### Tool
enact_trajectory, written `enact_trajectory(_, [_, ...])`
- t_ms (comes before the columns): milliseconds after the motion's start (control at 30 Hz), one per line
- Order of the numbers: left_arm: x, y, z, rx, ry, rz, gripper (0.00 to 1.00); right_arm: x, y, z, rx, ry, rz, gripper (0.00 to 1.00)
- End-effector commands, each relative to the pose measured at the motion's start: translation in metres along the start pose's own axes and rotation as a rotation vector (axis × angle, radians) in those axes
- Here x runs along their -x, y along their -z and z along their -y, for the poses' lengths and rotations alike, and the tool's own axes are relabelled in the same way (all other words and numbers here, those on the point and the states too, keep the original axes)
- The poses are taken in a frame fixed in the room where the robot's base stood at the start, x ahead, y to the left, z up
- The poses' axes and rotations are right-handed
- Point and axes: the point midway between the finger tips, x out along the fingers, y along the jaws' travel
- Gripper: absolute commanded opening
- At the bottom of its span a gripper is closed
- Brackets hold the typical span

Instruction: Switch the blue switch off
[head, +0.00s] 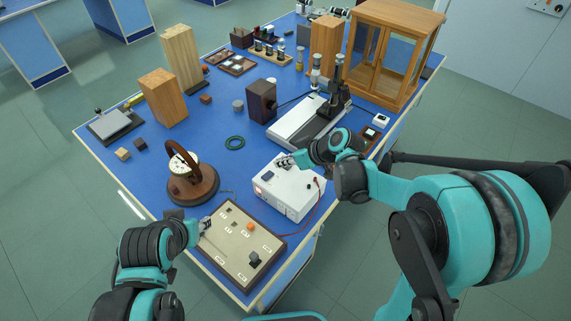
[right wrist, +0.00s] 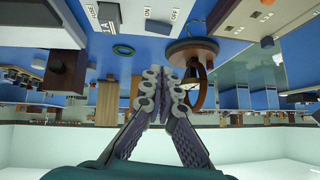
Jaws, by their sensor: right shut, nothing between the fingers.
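My right gripper (head: 284,162) is shut and empty at the back edge of the white box (head: 300,198), over or beside its top; contact cannot be told. In the right wrist view my fingers (right wrist: 165,85) meet at the tips. A beige switch board (head: 232,262) lies in front, with an orange knob (head: 250,227) and a dark block (head: 254,259). My left gripper (head: 206,224) is at the board's left edge; its jaws are too small to read.
A round wooden-based instrument (head: 192,190) stands left of the white box. A green ring (head: 235,142) lies behind it. A white and black spectrometer (head: 300,122) and a wooden glass cabinet (head: 390,50) stand farther back. Blue bench top is clear around the ring. A red wire runs from the box.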

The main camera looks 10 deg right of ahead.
Motion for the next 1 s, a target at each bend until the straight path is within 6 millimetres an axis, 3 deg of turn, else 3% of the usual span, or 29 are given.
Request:
enact_trajectory(33, [-0.006,-0.004,0.0,0.0,0.0,0.0,0.4,-0.015,-0.002,0.001,0.002,0.003,0.001,0.0])
enact_trajectory(200, [-0.015,-0.011,0.0,0.0,0.0,0.0,0.4,-0.052,-0.002,0.0,0.001,0.002,0.0,0.0])
enact_trajectory(400, [-0.025,-0.018,0.0,0.0,0.0,0.0,0.4,-0.077,-0.018,0.0,-0.001,0.0,0.0,0.0])
enact_trajectory(1000, [-0.03,-0.022,0.0,0.0,0.0,0.0,0.4,-0.088,-0.03,0.001,0.009,-0.009,0.0,0.0])
